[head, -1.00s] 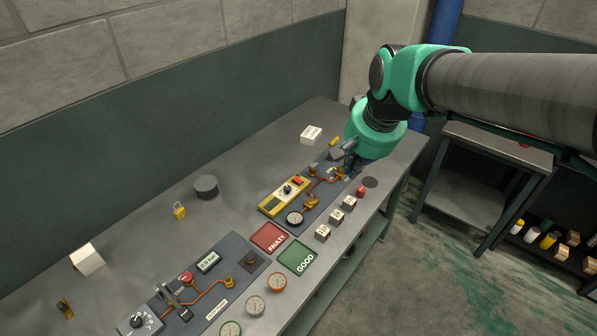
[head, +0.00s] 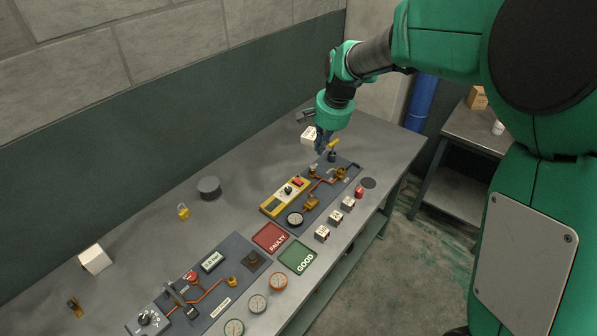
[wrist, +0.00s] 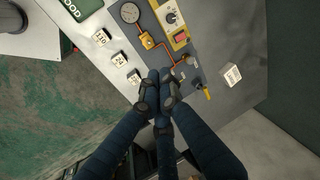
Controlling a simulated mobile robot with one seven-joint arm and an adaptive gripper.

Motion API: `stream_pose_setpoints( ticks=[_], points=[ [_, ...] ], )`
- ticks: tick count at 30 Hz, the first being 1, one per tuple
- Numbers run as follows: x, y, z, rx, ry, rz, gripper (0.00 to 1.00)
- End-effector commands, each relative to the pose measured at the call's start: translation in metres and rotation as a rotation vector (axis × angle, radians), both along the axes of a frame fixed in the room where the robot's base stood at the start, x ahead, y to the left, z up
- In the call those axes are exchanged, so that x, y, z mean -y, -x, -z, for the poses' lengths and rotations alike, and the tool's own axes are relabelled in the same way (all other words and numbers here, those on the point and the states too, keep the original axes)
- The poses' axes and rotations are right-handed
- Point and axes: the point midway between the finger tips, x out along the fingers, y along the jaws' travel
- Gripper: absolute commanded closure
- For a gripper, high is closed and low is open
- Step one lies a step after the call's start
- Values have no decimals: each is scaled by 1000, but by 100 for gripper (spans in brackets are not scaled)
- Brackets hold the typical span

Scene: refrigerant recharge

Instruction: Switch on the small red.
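A small red switch (head: 298,182) sits at the upper end of a yellow box (head: 272,208) with a black knob, on the far part of the bench. It also shows in the wrist view (wrist: 181,38); whether it is on cannot be told. My gripper (head: 322,146) hangs over the far end of the bench panel, beyond the yellow box and apart from the switch. In the wrist view my gripper's fingers (wrist: 161,80) are drawn together, with nothing visible between them. Other small red things are a red cylinder (head: 359,192) and a red knob (head: 190,277).
A dark panel (head: 318,205) carries copper pipes, a gauge and a yellow-handled valve near my gripper. White numbered blocks (head: 335,217) line the front edge. A white block (head: 308,136) stands behind the gripper. Red FAULTY (head: 270,238) and green GOOD (head: 297,257) mats lie nearer.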

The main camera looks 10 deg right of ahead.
Motion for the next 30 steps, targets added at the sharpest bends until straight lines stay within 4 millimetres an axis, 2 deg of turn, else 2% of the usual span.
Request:
stream_pose_setpoints(
  ticks=[9, 18, 24, 30],
  points=[
    [-12, -53, 42, -53, -34, 86, 100],
    [-23, -94, 87, -97, -59, 163, 100],
    [-28, -108, 108, -116, -70, 195, 100],
    [-30, -113, 115, -120, -74, 208, 100]
  ],
)
